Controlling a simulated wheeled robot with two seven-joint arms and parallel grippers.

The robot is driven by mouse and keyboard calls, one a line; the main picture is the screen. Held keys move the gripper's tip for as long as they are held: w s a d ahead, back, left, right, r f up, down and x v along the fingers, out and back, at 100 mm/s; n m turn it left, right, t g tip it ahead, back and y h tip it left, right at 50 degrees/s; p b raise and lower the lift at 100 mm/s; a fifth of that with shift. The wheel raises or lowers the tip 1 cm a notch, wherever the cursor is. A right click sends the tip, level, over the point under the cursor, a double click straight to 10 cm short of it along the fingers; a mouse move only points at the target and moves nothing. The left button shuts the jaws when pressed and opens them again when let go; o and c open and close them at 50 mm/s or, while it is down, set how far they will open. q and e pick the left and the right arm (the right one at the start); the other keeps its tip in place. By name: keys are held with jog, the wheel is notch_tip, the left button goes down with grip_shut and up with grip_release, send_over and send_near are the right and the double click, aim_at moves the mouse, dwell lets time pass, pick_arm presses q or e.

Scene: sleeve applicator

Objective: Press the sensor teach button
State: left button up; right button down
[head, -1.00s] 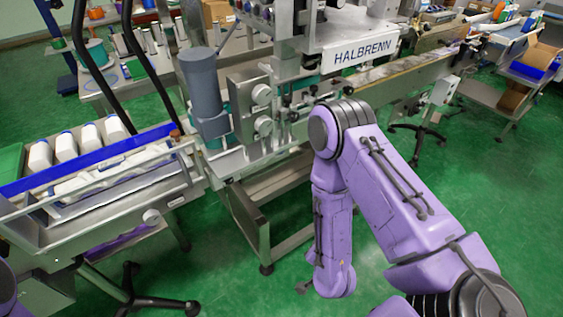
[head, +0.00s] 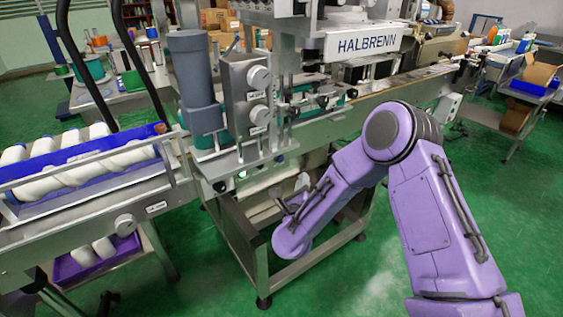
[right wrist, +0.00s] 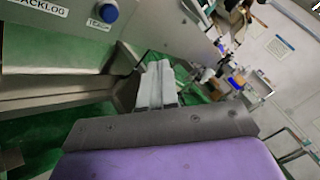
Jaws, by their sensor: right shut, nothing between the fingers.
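The teach button (right wrist: 107,12) is a blue round cap on a grey panel at the upper left of the right wrist view. A "TEACH" label (right wrist: 98,25) sits beside it. My right gripper (right wrist: 159,72) is shut and empty, its pale fingertips below and right of the button and apart from it. In the head view, my right gripper (head: 283,204) is small and partly lost against the machine frame, below the conveyor; I cannot pick out the button there. My left gripper is not in view.
A "BACKLOG" label (right wrist: 36,5) is left of the button. The labelling machine (head: 362,43) stands ahead with a grey cylinder (head: 195,85) and knob box (head: 250,90). A blue bottle tray (head: 95,153) is at left. Green floor (head: 370,275) is clear in front.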

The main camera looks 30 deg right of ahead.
aim_at(281, 159)
jog(key=w+b, duration=0.2)
jog(key=w, duration=0.5)
jog(key=shift+w+a+b, duration=0.35)
jog(key=shift+b, duration=0.05)
jog(key=shift+f, duration=0.1)
dwell(1.5)
jog(key=shift+w+b, duration=0.3)
jog(key=shift+w, duration=0.15)
jog(key=shift+w+b, duration=0.3)
jog(key=shift+w, duration=0.05)
dwell(0.4)
dwell(0.4)
jog(key=shift+s+p, duration=0.3)
jog(key=shift+s, duration=0.5)
